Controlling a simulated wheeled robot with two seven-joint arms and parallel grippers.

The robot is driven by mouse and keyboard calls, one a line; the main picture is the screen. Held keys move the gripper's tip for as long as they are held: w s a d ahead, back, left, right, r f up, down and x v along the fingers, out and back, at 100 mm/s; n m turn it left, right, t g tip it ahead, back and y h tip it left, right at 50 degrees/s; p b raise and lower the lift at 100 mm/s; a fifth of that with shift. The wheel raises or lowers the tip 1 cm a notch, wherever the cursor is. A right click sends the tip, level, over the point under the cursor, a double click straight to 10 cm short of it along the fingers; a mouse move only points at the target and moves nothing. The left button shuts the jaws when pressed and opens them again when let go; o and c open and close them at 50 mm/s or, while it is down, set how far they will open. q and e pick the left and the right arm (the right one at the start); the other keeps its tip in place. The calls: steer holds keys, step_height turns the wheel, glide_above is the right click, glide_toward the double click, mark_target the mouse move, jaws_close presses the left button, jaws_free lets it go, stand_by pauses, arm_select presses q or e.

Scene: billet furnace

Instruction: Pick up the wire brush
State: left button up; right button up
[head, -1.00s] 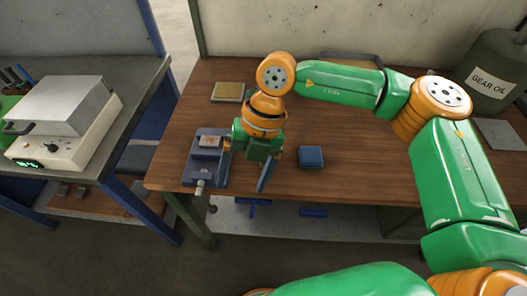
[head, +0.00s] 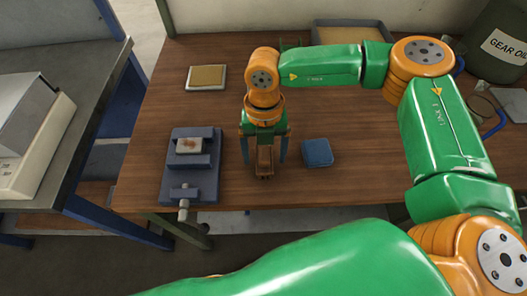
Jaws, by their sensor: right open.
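A narrow brown, wooden-looking piece (head: 264,160), which I take to be the wire brush, lies on the brown table, pointing toward the front edge. Its far part is hidden under my wrist, and its bristles cannot be made out. My right gripper (head: 264,155) is open above it, with one finger on each side of the piece. I cannot tell whether the fingers touch it. My left gripper is not in view.
A blue-grey vise (head: 183,180) with a small metal block (head: 190,146) stands to the left, and a blue box (head: 317,152) close to the right. Behind are a pad in a shallow tray (head: 193,82), a larger tray (head: 381,33) and a gear oil drum (head: 497,50).

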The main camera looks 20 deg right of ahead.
step_height(320, 180, down, 2)
jaws_close()
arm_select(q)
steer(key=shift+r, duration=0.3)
arm_select(e)
steer(key=shift+r, duration=0.1)
steer(key=shift+r, duration=0.25)
step_height(320, 180, up, 3)
steer(key=shift+s+f+b, duration=0.15)
steer(key=shift+b, duration=0.4)
arm_select(q)
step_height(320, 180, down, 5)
steer(key=b, duration=0.4)
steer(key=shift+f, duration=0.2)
arm_select(e)
steer(key=s+d+r, duration=0.6)
steer(key=s+r, duration=0.3)
steer(key=s, duration=0.3)
steer(key=shift+s+r, duration=0.25)
steer(key=shift+r, duration=0.1)
